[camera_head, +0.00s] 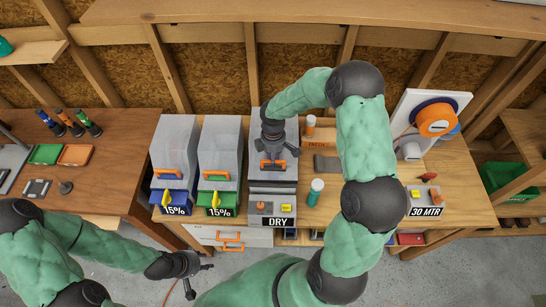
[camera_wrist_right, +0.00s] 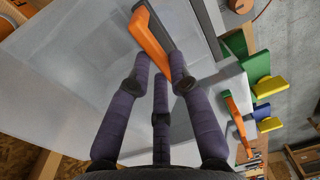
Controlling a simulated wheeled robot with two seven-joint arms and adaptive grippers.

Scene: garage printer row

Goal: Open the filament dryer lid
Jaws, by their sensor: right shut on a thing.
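The filament dryer (camera_head: 282,208) stands on the workbench with a DRY label on its front. Its grey lid has an orange handle (camera_head: 280,164), which also shows in the right wrist view (camera_wrist_right: 146,38). My right gripper (camera_head: 273,156) comes down from above and is shut on this handle; its dark fingers (camera_wrist_right: 165,75) meet the handle in the right wrist view. The pale lid surface (camera_wrist_right: 75,75) fills much of that view. I cannot tell whether the lid is raised. My left gripper (camera_head: 200,277) is open and empty, low in front of the bench.
Two grey boxes with orange handles stand left of the dryer, one with a blue front (camera_head: 172,197), one with a green front (camera_head: 215,199). A spool holder (camera_head: 436,120) is at the right. My right arm passes over the bench.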

